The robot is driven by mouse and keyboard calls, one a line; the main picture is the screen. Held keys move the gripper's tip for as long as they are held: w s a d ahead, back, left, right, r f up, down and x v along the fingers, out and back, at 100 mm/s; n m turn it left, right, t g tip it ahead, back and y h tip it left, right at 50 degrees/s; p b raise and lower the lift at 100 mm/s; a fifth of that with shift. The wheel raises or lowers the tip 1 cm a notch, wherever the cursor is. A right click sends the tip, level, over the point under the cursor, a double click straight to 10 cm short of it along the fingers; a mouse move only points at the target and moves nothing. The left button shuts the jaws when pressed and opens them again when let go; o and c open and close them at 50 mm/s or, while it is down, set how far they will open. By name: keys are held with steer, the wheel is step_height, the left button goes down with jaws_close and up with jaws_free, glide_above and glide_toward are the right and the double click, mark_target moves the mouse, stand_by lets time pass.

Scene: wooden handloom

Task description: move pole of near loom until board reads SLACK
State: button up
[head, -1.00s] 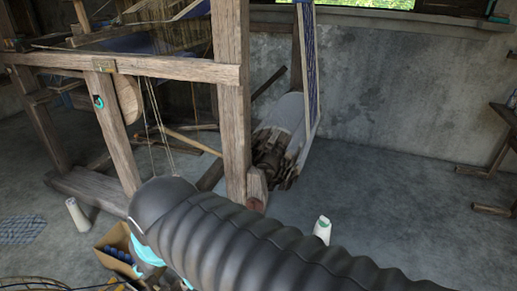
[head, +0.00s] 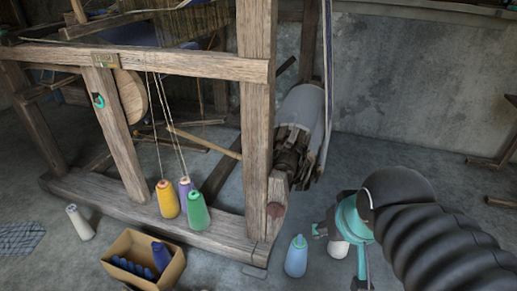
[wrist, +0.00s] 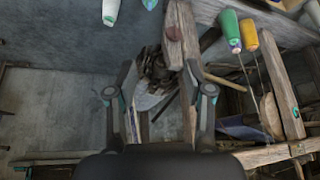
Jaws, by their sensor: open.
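The near loom (head: 150,65) is a heavy wooden frame on the left of the head view. A light wooden pole (head: 205,142) slants low inside it, from behind the yarn cones toward the right-hand post. It also shows in the wrist view (wrist: 226,83), right of my fingers. My gripper (wrist: 160,68) is open and empty. Its fingers frame the dark ratchet end of the cloth roller (head: 292,150) from a distance. The pole is outside the fingers.
Yellow (head: 167,199), purple and green cones stand by the loom's base beam. A cardboard box (head: 175,268) of blue spools, a white cone (head: 79,222) and a light-blue cone (head: 296,256) stand on the floor. Clear floor lies right of the loom toward the wall.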

steer(key=w+a+f+m+t+y+b, duration=0.1)
steer(key=w+a+f+m+t, duration=0.3)
steer(key=w, duration=0.6)
steer(key=w+a+m+g+y+b, duration=0.1)
steer(key=w+a+b, duration=0.1)
steer(key=w+a, duration=0.6)
steer(key=w+a+f+m+t+y+b, duration=0.1)
steer(key=w+a+f+m+t, duration=0.15)
steer(key=w, duration=1.05)
steer(key=m+t+h+b, duration=0.3)
steer(key=m+t, duration=0.2)
steer(key=m, duration=0.8)
glide_toward(226, 153)
steer(key=s+a+f, duration=0.1)
steer(key=s, duration=0.2)
steer(key=shift+m+h, duration=0.4)
steer(key=shift+m, duration=0.15)
steer(key=w, duration=0.9)
steer(key=w+d, duration=0.1)
steer(key=w, duration=0.4)
steer(key=shift+w+f, duration=0.15)
steer(key=shift+f, duration=0.2)
jaws_close()
